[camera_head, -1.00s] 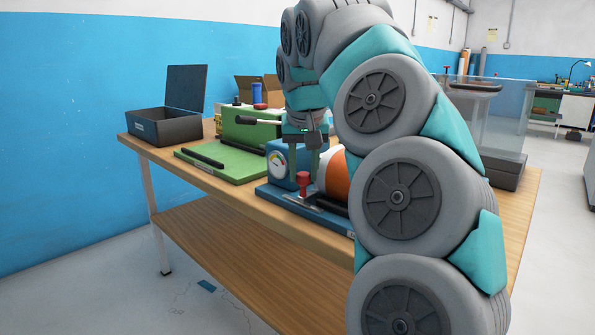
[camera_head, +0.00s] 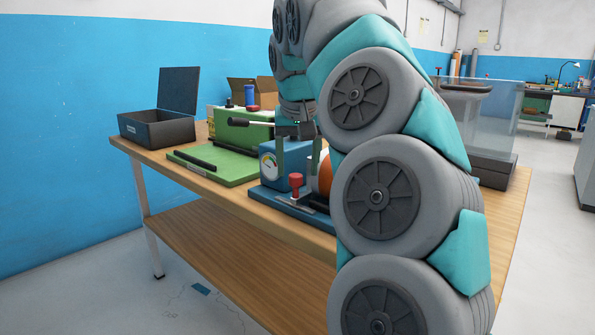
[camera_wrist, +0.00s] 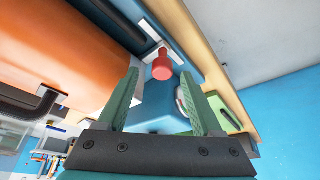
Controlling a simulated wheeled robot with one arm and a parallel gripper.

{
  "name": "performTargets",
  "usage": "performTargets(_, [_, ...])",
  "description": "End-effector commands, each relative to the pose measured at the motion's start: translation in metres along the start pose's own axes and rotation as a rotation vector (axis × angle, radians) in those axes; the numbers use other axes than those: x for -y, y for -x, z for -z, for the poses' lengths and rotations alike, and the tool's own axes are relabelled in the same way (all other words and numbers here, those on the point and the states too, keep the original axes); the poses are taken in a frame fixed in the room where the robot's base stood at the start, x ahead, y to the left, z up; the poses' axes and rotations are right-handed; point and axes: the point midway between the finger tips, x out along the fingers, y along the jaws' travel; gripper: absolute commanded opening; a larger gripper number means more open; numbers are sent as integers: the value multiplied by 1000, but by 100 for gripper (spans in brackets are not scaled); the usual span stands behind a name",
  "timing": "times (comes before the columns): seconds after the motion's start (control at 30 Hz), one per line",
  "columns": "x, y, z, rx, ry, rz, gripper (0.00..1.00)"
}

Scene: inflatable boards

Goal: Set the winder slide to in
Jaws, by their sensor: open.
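The winder slide shows as a red knob (camera_head: 296,182) on a pale metal strip, on the blue base (camera_head: 268,197) of a bench unit. In the wrist view the red knob (camera_wrist: 162,66) appears between and beyond my two green fingertips. My gripper (camera_head: 298,168) is open and empty, pointing down above the unit; in the wrist view (camera_wrist: 160,76) no finger clearly touches the knob. A blue box with a dial (camera_head: 270,165) stands behind the knob. An orange roll (camera_wrist: 85,55) lies beside it, partly hidden by my arm in the head view. Slide markings are unreadable.
A green board with a black bar (camera_head: 215,168) lies left of the unit, with a green block (camera_head: 240,132) behind. An open dark box (camera_head: 155,128) stands at the table's far left. A clear case (camera_head: 480,110) is at right. The wooden table's front edge is close.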

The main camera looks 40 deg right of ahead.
Motion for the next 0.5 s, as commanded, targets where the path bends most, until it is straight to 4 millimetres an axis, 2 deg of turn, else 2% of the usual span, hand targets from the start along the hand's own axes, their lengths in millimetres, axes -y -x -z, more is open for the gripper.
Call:
performTargets(0.3, [0,43,0,2,-1,-2,67])
performTargets(0.5, [0,58,0,0,0,-2,67])
